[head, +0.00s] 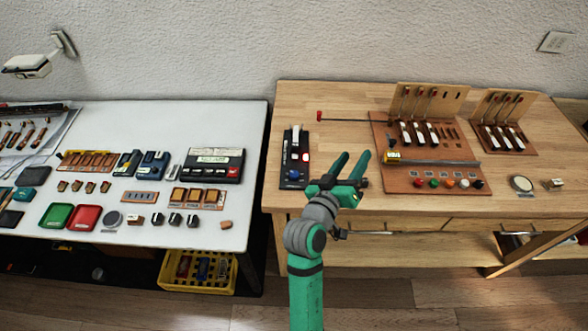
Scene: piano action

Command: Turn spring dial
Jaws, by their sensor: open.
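My gripper (351,156) is open and empty, its two green fingers pointing away from me over the front left part of the wooden table (330,98). A round pale disc with a dark rim (521,184) lies near that table's front right edge, well to the right of my gripper; it may be the spring dial, but I cannot tell. Another round grey disc (111,218) lies on the white table (215,118), with small black knobs (175,219) to its right. No marking on either disc is readable.
A yellow crate (197,285) sits under the white table.

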